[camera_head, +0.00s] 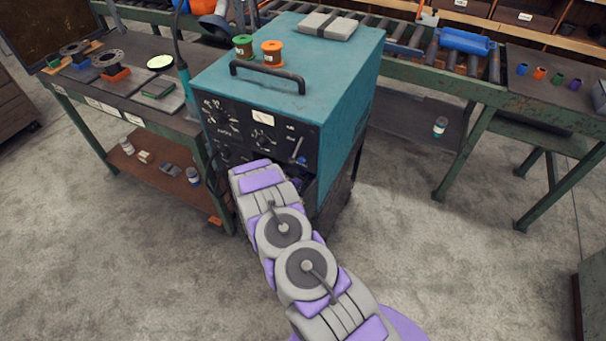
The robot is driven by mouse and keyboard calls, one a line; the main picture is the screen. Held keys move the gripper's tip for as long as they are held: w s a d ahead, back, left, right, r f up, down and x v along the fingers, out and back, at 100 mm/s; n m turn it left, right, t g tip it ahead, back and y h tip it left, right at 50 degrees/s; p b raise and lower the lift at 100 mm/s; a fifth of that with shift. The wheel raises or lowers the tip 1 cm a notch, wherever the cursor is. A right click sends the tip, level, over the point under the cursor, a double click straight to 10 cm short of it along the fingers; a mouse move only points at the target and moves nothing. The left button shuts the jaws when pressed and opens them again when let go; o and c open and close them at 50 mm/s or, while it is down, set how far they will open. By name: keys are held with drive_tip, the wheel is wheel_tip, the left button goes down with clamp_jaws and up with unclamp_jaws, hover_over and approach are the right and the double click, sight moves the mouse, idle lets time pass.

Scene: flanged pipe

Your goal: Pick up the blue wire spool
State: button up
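I cannot clearly make out a blue wire spool. A green spool (243,47) and a copper-orange spool (272,52) stand upright on top of the teal machine (345,85), behind its black handle. A small blue bit (302,160) shows on the machine's lower front, too small to identify. A small blue cylinder (522,69) stands on the right bench. My purple and grey arm reaches up to the machine's lower front. Its far end is at the dark area under the panel, and my gripper is not visible.
The left bench (130,75) holds flanges and small parts, with bottles on its lower shelf. A roller conveyor (405,45) with a blue roll (466,42) runs behind the machine. A grey box (327,24) lies on the machine's top. The floor (440,250) at right is clear.

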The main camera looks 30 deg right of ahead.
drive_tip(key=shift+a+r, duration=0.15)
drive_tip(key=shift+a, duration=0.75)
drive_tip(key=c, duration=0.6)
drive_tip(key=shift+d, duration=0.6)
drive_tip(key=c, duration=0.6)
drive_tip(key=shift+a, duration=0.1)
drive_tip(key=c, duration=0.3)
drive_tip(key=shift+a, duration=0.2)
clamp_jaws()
